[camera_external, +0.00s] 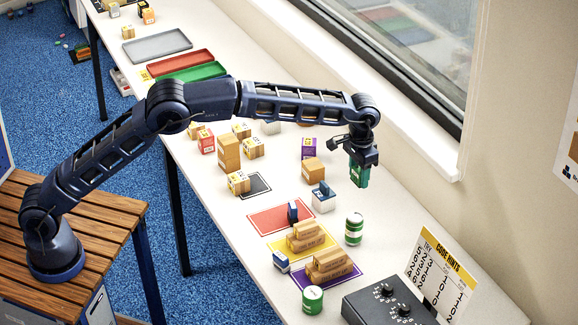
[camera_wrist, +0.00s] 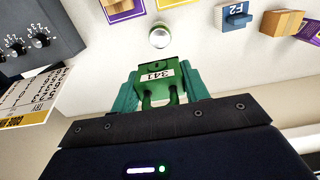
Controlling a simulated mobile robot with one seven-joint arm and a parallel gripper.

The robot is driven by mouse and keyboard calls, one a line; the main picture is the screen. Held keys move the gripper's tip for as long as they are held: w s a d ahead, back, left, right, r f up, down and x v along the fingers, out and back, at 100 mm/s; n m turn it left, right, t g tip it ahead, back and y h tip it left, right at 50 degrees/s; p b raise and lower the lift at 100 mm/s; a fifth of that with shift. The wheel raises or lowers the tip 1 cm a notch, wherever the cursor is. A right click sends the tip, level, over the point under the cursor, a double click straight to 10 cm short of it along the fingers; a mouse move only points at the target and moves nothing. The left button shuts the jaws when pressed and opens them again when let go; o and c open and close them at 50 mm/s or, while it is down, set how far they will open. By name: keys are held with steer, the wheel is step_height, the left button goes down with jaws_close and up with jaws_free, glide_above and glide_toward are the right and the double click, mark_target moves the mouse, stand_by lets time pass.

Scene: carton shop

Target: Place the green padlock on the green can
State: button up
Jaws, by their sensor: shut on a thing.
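My gripper (camera_external: 361,160) is shut on the green padlock (camera_external: 359,176) and holds it above the table, over its window side. In the wrist view the padlock (camera_wrist: 157,77) sits between the teal fingers, with a white label reading 341 and its shackle toward the gripper. A green can (camera_external: 354,231) with a white band stands upright on the table, nearer the camera than the padlock and apart from it. A second green-and-white can (camera_external: 312,302) stands near the front edge. One can's silver top (camera_wrist: 159,37) shows just beyond the padlock in the wrist view.
Cartons rest on a yellow mat (camera_external: 325,250) and a purple mat (camera_external: 298,277). A dark dial box (camera_external: 385,303) and a code hints card (camera_external: 440,275) stand at the front right.

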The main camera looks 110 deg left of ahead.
mark_target(355, 217)
step_height(355, 217, down, 13)
steer(key=shift+r, duration=0.15)
stand_by(0.4)
steer(key=o, duration=1.2)
